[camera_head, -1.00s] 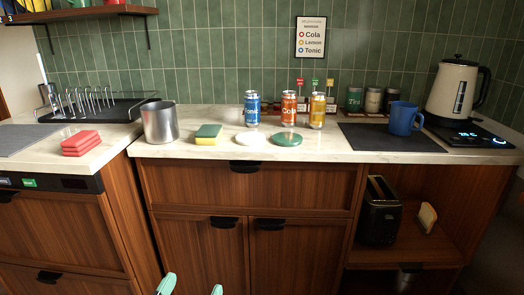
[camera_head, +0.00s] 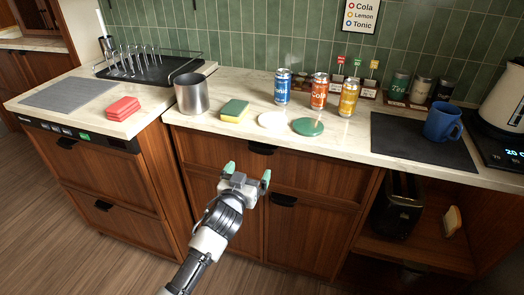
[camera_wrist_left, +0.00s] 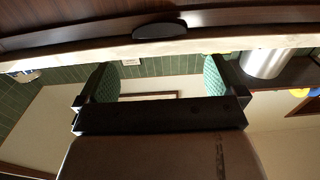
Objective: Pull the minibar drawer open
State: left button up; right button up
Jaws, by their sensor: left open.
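A wide wooden drawer front (camera_head: 320,177) sits under the counter edge, closed flush, with a black cup handle (camera_head: 262,148) at its top; I take this as the minibar drawer, though no label on it is readable. My left gripper (camera_head: 248,172) is open and empty, its green fingertips pointing up at the cabinet, just below the handle in the picture. In the left wrist view, the gripper (camera_wrist_left: 158,82) has its fingers spread, and a dark handle (camera_wrist_left: 160,31) lies beyond them, apart from both. My right gripper is not in view.
The counter (camera_head: 345,152) overhangs above, holding a metal pot (camera_head: 190,93), sponge (camera_head: 234,110), cans and a blue mug (camera_head: 443,122). Cabinet doors with another handle (camera_head: 283,200) lie below. An open niche with a toaster (camera_head: 397,205) is at right. Floor at left is clear.

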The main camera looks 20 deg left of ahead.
aim_at(261, 151)
pick_arm(q)
jog(key=w, duration=0.8)
jog(key=shift+w+d, duration=0.2)
jog(key=shift+w, duration=0.2)
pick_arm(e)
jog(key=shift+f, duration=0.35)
pick_arm(q)
jog(key=c, duration=1.1)
jog(key=shift+o, duration=0.2)
jog(key=shift+s, duration=0.15)
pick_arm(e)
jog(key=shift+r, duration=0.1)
